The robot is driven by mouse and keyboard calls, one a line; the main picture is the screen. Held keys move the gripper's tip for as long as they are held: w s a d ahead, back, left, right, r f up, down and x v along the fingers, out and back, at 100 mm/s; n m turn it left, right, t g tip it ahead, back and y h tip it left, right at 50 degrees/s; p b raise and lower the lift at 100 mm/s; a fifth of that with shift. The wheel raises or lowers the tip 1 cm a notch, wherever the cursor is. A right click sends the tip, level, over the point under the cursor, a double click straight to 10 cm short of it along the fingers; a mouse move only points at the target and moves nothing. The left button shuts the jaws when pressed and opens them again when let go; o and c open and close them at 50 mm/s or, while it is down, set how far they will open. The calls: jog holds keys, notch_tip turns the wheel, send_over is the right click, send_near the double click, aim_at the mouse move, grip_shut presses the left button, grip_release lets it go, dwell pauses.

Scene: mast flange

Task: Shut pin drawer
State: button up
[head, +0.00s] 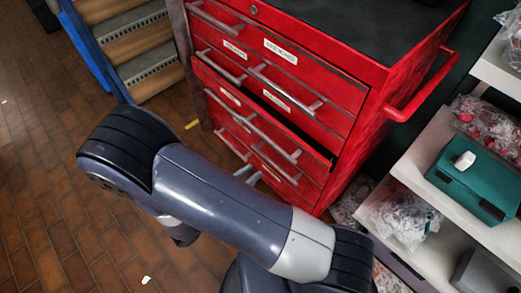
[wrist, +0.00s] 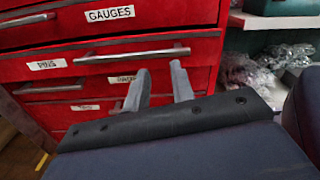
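The pin drawer (head: 310,162) is in a red tool cabinet and stands partly out, with a dark gap above its front. In the wrist view its front (wrist: 210,65) carries a white PINS label (wrist: 48,65) and a long grey bar handle (wrist: 115,57). My gripper (wrist: 160,68) is open and empty, its two grey fingers apart. The fingertips point at the drawer front near the right part of the handle; whether they touch cannot be told. In the head view the gripper (head: 247,174) is low in front of the cabinet, partly hidden by my arm.
The GAUGES drawer (wrist: 110,15) sits above, and other labelled drawers lie below. A red side rail (head: 425,90) juts from the cabinet's right. White shelves (head: 420,185) with bagged parts and a teal case (head: 475,180) stand at right. Steps (head: 140,45) stand at left; the tiled floor is mostly clear.

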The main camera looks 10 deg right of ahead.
aim_at(267, 138)
jog(key=shift+o, duration=1)
jog(key=w+n+p, duration=0.1)
jog(key=n, duration=0.1)
jog(key=w+n+p, duration=0.1)
jog(key=n, duration=0.2)
jog(key=w+a+n+p, duration=0.1)
jog(key=n, duration=0.2)
jog(key=shift+w+a+f, duration=0.1)
jog(key=shift+f, duration=0.1)
jog(key=w+d+n+p, duration=0.1)
jog(key=w+d+n, duration=0.1)
jog(key=w, duration=0.1)
jog(key=w+d+f+n+p, duration=0.1)
jog(key=w+d+n, duration=0.2)
jog(key=w+d+n+p, duration=0.1)
jog(key=w+d+n, duration=0.1)
jog(key=d, duration=0.1)
jog(key=shift+w+d+f+n, duration=0.25)
jog(key=shift+w+n, duration=0.05)
jog(key=shift+w, duration=0.1)
grip_shut()
